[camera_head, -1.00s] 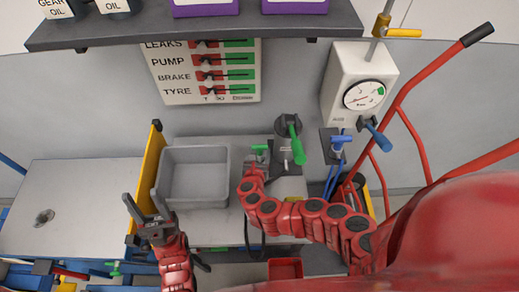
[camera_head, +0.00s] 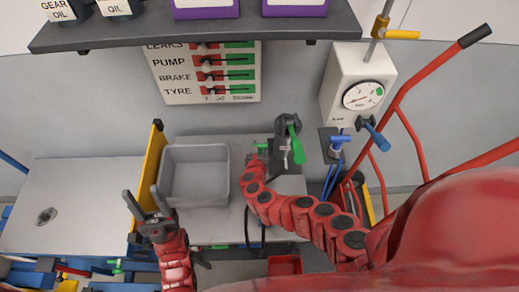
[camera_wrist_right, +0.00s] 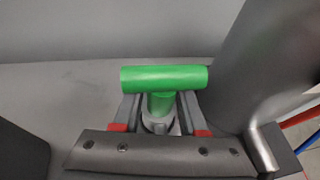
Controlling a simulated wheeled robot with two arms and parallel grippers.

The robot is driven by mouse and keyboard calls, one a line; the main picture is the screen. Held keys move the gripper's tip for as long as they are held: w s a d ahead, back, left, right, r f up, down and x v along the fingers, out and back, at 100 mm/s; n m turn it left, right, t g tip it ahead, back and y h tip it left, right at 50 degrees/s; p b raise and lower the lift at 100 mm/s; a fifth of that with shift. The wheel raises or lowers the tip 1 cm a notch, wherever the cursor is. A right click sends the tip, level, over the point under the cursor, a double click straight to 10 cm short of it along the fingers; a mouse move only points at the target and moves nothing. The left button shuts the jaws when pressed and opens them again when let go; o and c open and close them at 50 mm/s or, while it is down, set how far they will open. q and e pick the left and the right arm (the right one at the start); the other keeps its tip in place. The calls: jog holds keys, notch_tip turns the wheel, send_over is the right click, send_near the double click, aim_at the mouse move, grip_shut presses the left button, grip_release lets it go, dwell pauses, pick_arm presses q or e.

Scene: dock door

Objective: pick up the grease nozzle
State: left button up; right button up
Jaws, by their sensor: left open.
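The grease nozzle, with a green T-shaped handle (camera_head: 262,146), stands upright beside the grey post on the bench. In the right wrist view its green crossbar (camera_wrist_right: 164,78) lies across the middle, with a short green stem and metal collar below. My right gripper (camera_wrist_right: 160,112) has one finger on each side of the stem, with small gaps showing; it looks open. In the head view my right gripper (camera_head: 256,160) is at the nozzle, its fingers mostly hidden. My left gripper (camera_head: 147,204) is open and empty, left of the grey bin.
A grey bin (camera_head: 163,185) stands left of the nozzle, beside a yellow panel (camera_head: 148,168). A post with a green lever (camera_head: 296,152) is close on the right. A blue T-handle (camera_head: 341,139) with blue hoses and a gauge box (camera_head: 350,85) are further right. A shelf (camera_head: 200,30) overhangs the back.

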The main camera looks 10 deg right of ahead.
grip_shut()
jog(key=shift+r, duration=0.1)
